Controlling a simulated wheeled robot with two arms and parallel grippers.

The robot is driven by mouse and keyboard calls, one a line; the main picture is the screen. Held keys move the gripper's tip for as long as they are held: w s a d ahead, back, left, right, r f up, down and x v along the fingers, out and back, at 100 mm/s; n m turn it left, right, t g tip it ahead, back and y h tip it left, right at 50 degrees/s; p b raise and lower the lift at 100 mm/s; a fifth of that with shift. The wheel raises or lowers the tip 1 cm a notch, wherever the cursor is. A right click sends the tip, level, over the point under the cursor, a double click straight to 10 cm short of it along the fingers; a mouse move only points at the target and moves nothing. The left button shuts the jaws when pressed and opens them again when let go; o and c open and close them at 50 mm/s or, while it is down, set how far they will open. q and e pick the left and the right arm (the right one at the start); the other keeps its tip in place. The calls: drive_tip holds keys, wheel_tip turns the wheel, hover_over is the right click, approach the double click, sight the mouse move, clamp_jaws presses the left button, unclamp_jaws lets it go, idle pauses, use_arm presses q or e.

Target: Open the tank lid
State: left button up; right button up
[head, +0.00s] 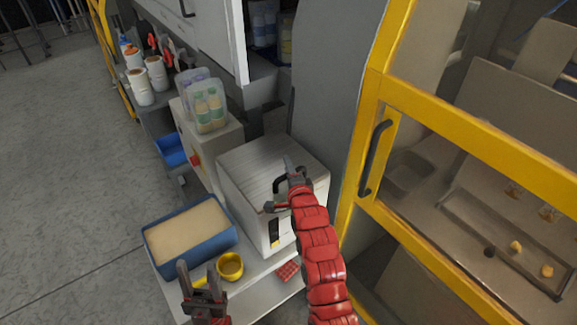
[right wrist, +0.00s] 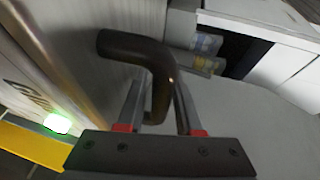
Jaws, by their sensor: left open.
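The tank is a white box (head: 235,190) on a low white bench in the head view. Its ribbed lid (head: 262,163) lies flat and closed on top, with a dark bent handle (head: 279,184). My right gripper (head: 279,187) is at that handle, at the end of the red arm. In the right wrist view the handle (right wrist: 160,75) passes between the two spread fingers (right wrist: 160,108); a small gap shows at the left finger. My left gripper (head: 194,274) is open and empty, low in the head view, in front of the bench.
A blue tray (head: 235,239) with beige contents and a yellow cup (head: 230,266) stand on the bench near my left gripper. A yellow-framed glass door (head: 366,155) is close right of the tank. Bottles in a clear holder (head: 209,108) stand behind.

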clamp_jaws()
idle(1.4)
